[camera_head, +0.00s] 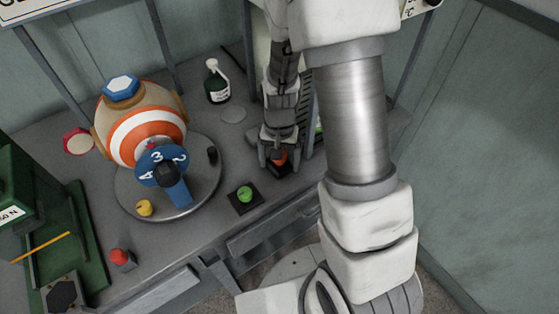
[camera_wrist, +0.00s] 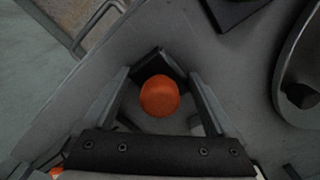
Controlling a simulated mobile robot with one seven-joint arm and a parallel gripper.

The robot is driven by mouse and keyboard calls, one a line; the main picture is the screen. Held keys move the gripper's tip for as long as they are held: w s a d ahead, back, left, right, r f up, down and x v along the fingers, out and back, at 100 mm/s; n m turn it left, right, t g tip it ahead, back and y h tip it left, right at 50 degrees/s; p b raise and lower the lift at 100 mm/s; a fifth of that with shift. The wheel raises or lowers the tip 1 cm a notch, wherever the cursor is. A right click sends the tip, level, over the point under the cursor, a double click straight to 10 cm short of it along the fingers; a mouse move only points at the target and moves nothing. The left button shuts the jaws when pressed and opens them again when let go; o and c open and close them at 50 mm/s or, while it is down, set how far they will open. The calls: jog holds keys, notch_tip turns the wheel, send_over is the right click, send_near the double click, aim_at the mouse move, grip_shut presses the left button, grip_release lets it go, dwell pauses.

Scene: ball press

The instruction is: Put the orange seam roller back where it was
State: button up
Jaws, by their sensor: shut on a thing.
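The orange seam roller (camera_wrist: 160,97) shows as a round orange top between my fingers in the wrist view. In the head view its orange part (camera_head: 280,157) shows low between the fingertips. My gripper (camera_head: 277,163) points down at the bench and is shut on the roller; it also shows in the wrist view (camera_wrist: 159,84). A black square base (camera_wrist: 156,62) lies at the fingertips, under or just behind the roller. Whether the roller touches this base cannot be told, as its lower part is hidden.
A green knob on a black square pad (camera_head: 245,207) stands left of my gripper. Farther left, a striped ball (camera_head: 146,130) sits on a grey turntable (camera_head: 195,201) with a blue numbered part. A dark green bottle (camera_head: 216,87) stands behind. The bench's front edge is close by.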

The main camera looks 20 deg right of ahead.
jog(key=shift+f, duration=0.1)
jog(key=o, duration=1.3)
jog(key=shift+c, duration=0.2)
notch_tip(320, 180, up, 12)
jog(key=shift+r+p, duration=0.15)
jog(key=shift+p, duration=1)
jog(key=s+r+n+t, duration=0.5)
jog(key=s+r, duration=0.9)
jog(key=r, duration=0.4)
jog(key=shift+r+t, duration=0.2)
jog(key=shift+t, duration=0.1)
